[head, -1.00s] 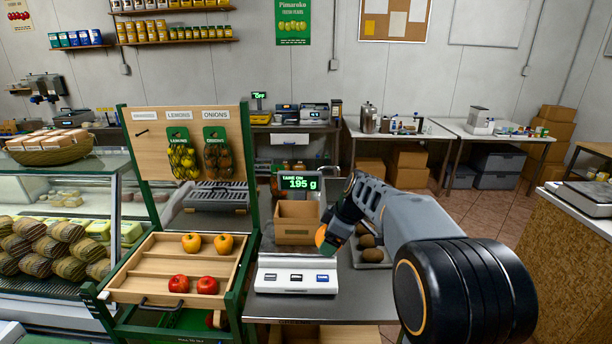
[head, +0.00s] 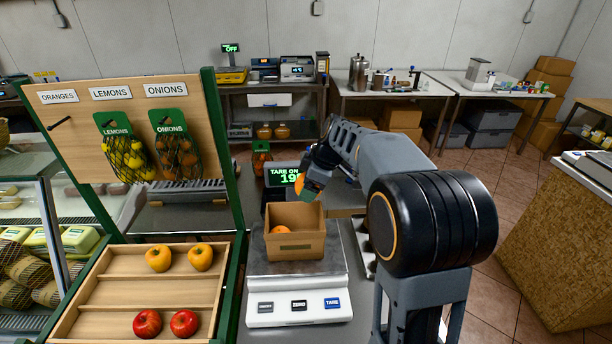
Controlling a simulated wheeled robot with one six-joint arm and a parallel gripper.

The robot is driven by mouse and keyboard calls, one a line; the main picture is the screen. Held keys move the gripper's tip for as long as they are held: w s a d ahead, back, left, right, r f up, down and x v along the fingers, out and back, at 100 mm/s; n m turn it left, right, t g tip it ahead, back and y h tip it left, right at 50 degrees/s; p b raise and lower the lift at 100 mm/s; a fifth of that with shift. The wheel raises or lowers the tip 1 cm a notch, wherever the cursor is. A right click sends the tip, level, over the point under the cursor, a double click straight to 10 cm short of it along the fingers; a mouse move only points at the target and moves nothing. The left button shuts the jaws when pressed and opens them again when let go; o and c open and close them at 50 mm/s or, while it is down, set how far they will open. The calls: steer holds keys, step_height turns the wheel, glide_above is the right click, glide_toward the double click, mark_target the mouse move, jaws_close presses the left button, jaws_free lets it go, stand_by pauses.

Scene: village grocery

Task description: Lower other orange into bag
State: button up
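My gripper (head: 305,184) is shut on an orange (head: 299,187), which shows partly beside the green-grey fingers. It is above the back right rim of an open brown paper bag or box (head: 296,248). The bag stands upright on the scale pan. Another orange (head: 281,230) shows inside it; the rest of the inside is partly hidden. The held orange is above the opening, close to the rim; I cannot tell whether it touches it.
The scale (head: 299,306) has three buttons in front. Its display (head: 284,177) reads TARE ON, with the number partly hidden by my gripper. A rack (head: 128,95) holds netted lemons and onions.

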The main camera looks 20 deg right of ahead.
step_height(320, 180, down, 10)
steer(key=b, duration=0.8)
steer(key=shift+f, duration=0.2)
stand_by(0.3)
steer(key=o, duration=1)
steer(key=shift+c, duration=0.2)
steer(key=v, duration=1.4)
steer(key=shift+b, duration=0.3)
steer(key=shift+a, duration=0.1)
